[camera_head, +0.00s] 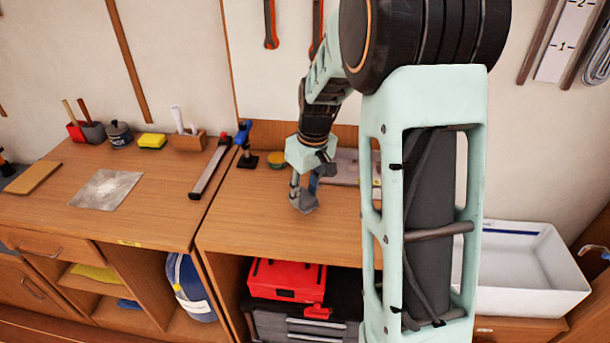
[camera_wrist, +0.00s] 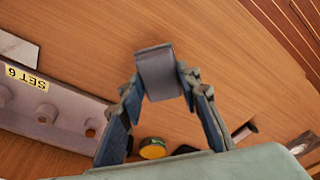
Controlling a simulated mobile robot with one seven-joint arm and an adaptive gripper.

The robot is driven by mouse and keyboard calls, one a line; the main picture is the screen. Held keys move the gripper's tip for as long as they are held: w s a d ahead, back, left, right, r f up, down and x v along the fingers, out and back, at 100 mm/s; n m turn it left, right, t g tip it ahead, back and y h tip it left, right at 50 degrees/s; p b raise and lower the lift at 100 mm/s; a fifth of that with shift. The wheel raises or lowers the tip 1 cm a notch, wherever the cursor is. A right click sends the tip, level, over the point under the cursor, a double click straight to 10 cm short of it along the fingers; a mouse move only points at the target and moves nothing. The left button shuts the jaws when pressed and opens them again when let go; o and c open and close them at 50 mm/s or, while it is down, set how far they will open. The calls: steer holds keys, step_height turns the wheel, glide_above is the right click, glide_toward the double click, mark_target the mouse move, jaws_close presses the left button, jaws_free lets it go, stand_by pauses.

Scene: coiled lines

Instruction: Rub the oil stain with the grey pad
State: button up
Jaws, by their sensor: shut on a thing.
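The grey pad (camera_wrist: 156,75) is a small grey block held between the fingertips of my gripper (camera_wrist: 158,88) in the wrist view. My gripper (camera_head: 304,186) is shut on it and points down over the right-hand wooden bench (camera_head: 242,213) in the head view. The pad's lower end (camera_head: 308,207) shows just below the fingers, close to the bench top; I cannot tell whether it touches.
Behind my gripper stand a small yellow-topped tin (camera_head: 277,159) and a blue-and-black tool (camera_head: 245,146). A grey holed block (camera_wrist: 50,112) labelled SET 6 lies at left in the wrist view. A white basin (camera_head: 530,270) is at right. The bench's front left is clear.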

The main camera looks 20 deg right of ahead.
steer(key=shift+r+p, duration=1.25)
steer(key=shift+r, duration=0.95)
